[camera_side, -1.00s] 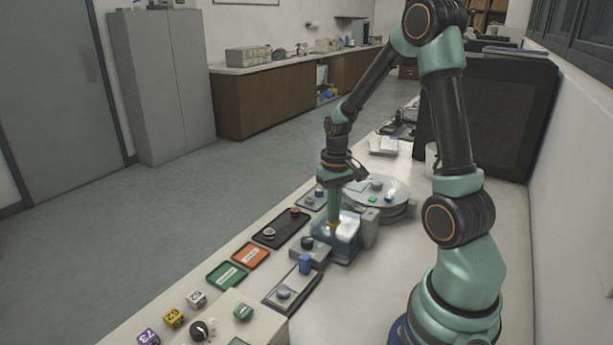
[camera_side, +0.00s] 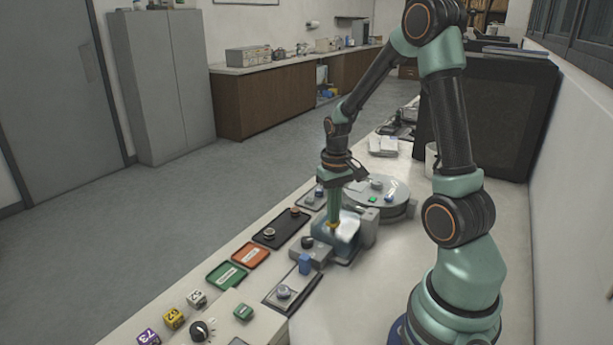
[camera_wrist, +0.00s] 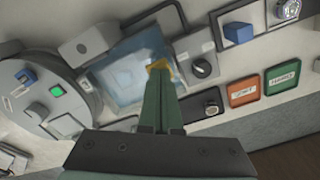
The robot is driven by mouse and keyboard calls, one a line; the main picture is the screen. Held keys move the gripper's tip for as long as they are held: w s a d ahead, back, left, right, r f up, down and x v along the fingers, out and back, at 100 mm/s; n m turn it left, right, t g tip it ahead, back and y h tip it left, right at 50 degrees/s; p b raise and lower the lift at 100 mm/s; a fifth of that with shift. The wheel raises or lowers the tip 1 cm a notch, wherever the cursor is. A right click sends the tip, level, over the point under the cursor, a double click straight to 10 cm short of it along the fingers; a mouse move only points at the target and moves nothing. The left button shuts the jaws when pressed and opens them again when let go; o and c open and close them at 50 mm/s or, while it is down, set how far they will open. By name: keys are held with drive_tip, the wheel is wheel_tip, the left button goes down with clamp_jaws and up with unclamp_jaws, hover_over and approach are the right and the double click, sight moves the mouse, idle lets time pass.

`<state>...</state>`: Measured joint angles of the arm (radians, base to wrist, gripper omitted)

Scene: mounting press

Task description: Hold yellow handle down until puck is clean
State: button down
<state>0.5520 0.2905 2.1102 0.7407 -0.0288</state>
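The yellow handle (camera_side: 334,225) is at the clear, bluish box (camera_side: 350,228) on the bench, and only a small part of it shows. My gripper (camera_side: 334,219) points down onto it from above. In the wrist view, the two green fingers of my gripper (camera_wrist: 160,74) are together, with their tips touching the yellow handle (camera_wrist: 157,65). They look shut against its top rather than spread around it. The clear box also shows in the wrist view (camera_wrist: 122,78), with pale, blurred glare inside. I cannot make out a puck in it or how clean it is.
A round grey turntable (camera_side: 395,197) with a green light stands behind the box. A black tray (camera_side: 282,228) with small round pieces, an orange tray (camera_side: 251,255) and a green tray (camera_side: 227,275) line the left bench edge. A black knob (camera_side: 308,242) sits close in front.

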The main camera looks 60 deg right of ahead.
idle(0.4)
drive_tip(key=shift+r, duration=2.7)
drive_tip(key=shift+r, duration=0.1)
drive_tip(key=shift+r, duration=2.4)
drive_tip(key=s+a+r+n+t, duration=0.1)
drive_tip(key=a+r+n+t, duration=0.1)
drive_tip(key=a, duration=0.7)
drive_tip(key=s+a+r+n+t, duration=0.1)
drive_tip(key=a+r+n+t, duration=0.2)
drive_tip(key=a, duration=0.7)
drive_tip(key=shift+r+n+t, duration=0.3)
drive_tip(key=shift+r+n, duration=0.2)
drive_tip(key=shift+r, duration=0.1)
drive_tip(key=shift+d, duration=0.1)
